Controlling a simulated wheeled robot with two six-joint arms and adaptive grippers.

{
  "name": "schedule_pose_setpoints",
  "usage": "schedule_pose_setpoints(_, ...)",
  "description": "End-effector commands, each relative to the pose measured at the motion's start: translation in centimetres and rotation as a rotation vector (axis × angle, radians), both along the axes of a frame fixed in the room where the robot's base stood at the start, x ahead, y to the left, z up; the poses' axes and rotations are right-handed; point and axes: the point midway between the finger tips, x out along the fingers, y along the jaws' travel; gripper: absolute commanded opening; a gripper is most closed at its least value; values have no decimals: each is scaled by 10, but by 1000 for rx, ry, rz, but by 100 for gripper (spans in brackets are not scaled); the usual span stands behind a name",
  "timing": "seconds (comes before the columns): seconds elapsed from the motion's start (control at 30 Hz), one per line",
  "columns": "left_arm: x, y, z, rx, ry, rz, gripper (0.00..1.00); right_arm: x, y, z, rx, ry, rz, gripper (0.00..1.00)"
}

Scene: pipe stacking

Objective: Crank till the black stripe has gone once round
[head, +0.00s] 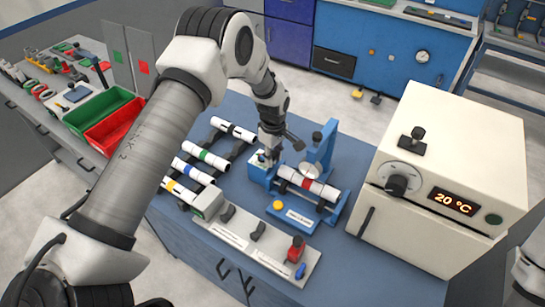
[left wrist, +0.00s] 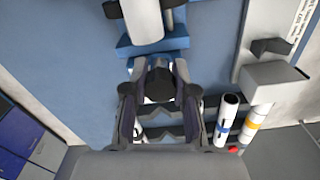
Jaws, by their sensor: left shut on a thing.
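A blue fixture (head: 326,149) stands on the bench and holds a white pipe (head: 325,191) with a red band. The pipe's white end (left wrist: 142,22) shows at the top of the left wrist view. My left gripper (head: 268,155) is at the fixture's left end. In the left wrist view my left gripper (left wrist: 160,88) is shut on a dark crank knob (left wrist: 160,80), with one finger on either side. Fingers and wrist hide most of the crank. I cannot make out the black stripe on the held pipe. My right gripper is out of view.
Several banded pipes (head: 205,155) lie on a rack to the left. A grey tool panel (head: 258,249) lies in front of the fixture. A white oven (head: 447,165) showing 20 °C stands close on the right. Green and red bins (head: 97,110) are far left.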

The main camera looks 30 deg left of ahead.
Motion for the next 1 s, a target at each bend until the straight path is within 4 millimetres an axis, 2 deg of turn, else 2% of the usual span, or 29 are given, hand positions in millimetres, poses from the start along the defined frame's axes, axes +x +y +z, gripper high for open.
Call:
schedule_pose_setpoints(0.3, 0, 0, -1, 0, 1, 0, 0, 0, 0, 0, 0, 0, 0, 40)
schedule_pose_setpoints(0.33, 0, 0, -1, 0, 1, 0, 37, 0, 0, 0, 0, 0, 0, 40)
schedule_pose_setpoints(0.37, 0, 0, -1, 0, 1, 0, 47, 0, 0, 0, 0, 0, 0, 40)
schedule_pose_setpoints(0.4, 0, 0, -1, 0, 1, 0, 53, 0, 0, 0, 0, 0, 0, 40)
schedule_pose_setpoints(0.67, 0, 0, 0, 0, -1, 0, 53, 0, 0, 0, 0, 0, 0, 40)
schedule_pose_setpoints(0.77, 1, 0, 6, 0, -2, 0, 53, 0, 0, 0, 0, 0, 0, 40)
schedule_pose_setpoints(0.87, 2, 0, 22, 0, -4, 0, 53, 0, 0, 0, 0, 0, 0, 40)
schedule_pose_setpoints(1.0, 2, 0, 57, 0, -5, 0, 53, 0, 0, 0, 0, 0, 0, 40)
